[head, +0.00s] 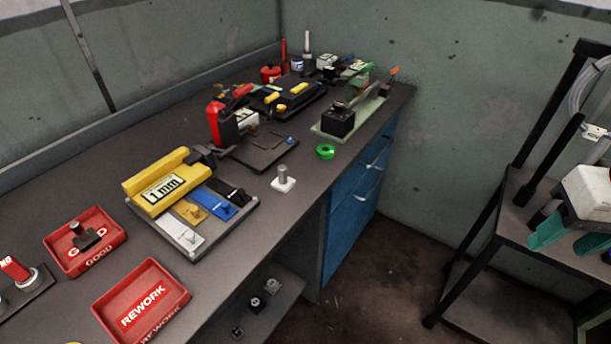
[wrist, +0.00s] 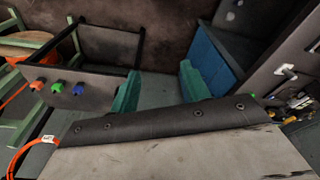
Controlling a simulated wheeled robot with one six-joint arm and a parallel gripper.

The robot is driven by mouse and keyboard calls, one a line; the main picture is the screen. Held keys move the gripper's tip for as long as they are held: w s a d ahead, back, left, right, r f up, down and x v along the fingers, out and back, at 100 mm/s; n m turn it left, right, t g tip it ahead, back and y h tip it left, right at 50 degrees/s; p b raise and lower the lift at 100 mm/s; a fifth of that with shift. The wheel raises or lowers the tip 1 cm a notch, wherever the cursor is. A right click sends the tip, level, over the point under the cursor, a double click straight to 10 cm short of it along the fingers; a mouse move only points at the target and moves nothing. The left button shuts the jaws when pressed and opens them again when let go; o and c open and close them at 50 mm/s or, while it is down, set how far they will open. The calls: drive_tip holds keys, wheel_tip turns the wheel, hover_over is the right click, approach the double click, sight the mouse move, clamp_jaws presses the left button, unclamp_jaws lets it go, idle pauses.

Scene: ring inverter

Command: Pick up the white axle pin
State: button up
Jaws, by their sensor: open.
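A small piece with a white square base and a grey upright peg (head: 284,180) stands on the dark workbench (head: 262,205), near its front edge in the head view. It looks most like the white axle pin, though only the base is white. A white plate with a small knob (head: 185,237) lies in the colour row of the gauge block, left of it. My gripper (head: 577,241) is at the far right of the head view, well away from the bench. Its two green fingers are apart and empty in the wrist view (wrist: 158,92).
A yellow 1 mm block (head: 158,181), a green ring (head: 325,152) and a red-handled clamp (head: 217,122) are on the bench. Red GOOD (head: 107,239) and REWORK (head: 165,300) trays are at left. A dark-framed cart (head: 497,290) stands at right. Open floor lies between.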

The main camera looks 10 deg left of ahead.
drive_tip(key=w+a+f+n+t+y, duration=0.1)
drive_tip(key=w+a+f+t, duration=0.15)
drive_tip(key=w, duration=0.35)
drive_tip(key=w+a+f+n+t, duration=0.1)
drive_tip(key=w+a+f, duration=0.1)
drive_tip(key=w+a, duration=0.35)
drive_tip(key=n+t+y, duration=0.5)
drive_tip(key=n+y, duration=0.1)
drive_tip(key=y, duration=0.3)
approach(285, 176)
drive_tip(key=x, duration=0.4)
drive_tip(key=shift+a+r, duration=0.1)
drive_tip(key=shift+r, duration=0.15)
drive_tip(key=x, duration=0.7)
drive_tip(key=shift+f, duration=0.35)
drive_tip(key=shift+w, duration=0.1)
clamp_jaws()
